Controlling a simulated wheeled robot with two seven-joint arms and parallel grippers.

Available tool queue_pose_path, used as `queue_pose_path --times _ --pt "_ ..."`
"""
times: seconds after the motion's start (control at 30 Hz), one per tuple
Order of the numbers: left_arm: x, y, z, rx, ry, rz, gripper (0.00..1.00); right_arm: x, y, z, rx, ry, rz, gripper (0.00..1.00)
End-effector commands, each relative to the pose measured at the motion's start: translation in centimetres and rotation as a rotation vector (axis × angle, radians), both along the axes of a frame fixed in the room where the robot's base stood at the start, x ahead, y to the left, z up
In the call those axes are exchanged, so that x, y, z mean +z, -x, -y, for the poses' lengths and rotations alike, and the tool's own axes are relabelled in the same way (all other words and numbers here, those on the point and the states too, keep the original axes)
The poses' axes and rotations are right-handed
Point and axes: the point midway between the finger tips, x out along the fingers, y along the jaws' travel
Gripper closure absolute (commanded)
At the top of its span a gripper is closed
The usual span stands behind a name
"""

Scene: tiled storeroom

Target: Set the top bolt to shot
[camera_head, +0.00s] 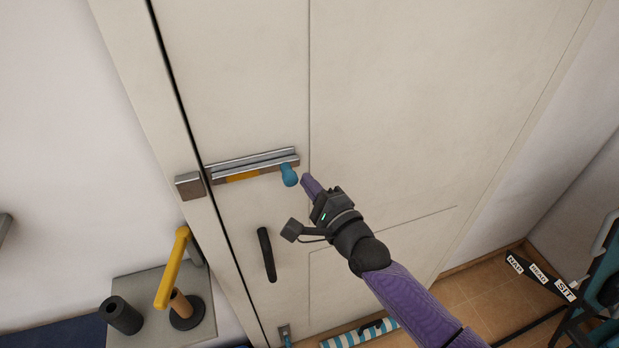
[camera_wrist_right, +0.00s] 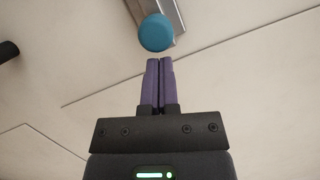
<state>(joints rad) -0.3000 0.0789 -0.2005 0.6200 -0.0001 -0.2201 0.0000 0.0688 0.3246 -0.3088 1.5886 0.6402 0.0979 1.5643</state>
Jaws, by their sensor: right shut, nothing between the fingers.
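The top bolt (camera_head: 253,166) is a metal rail with an orange-yellow strip, fixed across the white door near its left edge. Its blue knob (camera_head: 289,175) is at the rail's right end; the knob also shows in the right wrist view (camera_wrist_right: 156,32). A square metal keeper (camera_head: 190,185) sits on the frame left of the door gap. My right gripper (camera_head: 307,183) is shut and empty, its purple fingers just right of the knob. In the wrist view the fingertips (camera_wrist_right: 160,62) lie just below the knob; I cannot tell whether they touch. My left gripper is not in view.
A black door handle (camera_head: 267,254) is below the bolt. A lower bolt (camera_head: 285,335) shows at the bottom edge. A grey shelf (camera_head: 140,290) at left holds a yellow-handled object (camera_head: 172,268) and a dark cylinder (camera_head: 122,315). A striped roll (camera_head: 360,334) lies by the door's foot.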

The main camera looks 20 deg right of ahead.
Motion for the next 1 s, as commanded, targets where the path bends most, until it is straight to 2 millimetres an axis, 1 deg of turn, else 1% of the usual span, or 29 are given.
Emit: queue_pose_path --times 0.37,0.47,0.6,0.7,1.0 --pt "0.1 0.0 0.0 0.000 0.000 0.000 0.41 0.0 0.1 -0.3 -0.001 0.000 -0.001 1.00" --pt "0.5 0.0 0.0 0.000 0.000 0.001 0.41 0.1 0.1 -1.7 0.000 -0.005 -0.003 1.00" --pt "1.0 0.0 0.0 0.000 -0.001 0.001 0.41 0.1 0.2 -4.1 -0.001 -0.004 -0.001 1.00" --pt "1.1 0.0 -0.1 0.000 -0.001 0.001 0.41 0.1 0.2 -5.1 -0.001 -0.002 -0.001 1.00" --pt "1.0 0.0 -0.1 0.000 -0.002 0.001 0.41 0.0 0.2 -5.3 0.000 0.000 0.000 1.00"
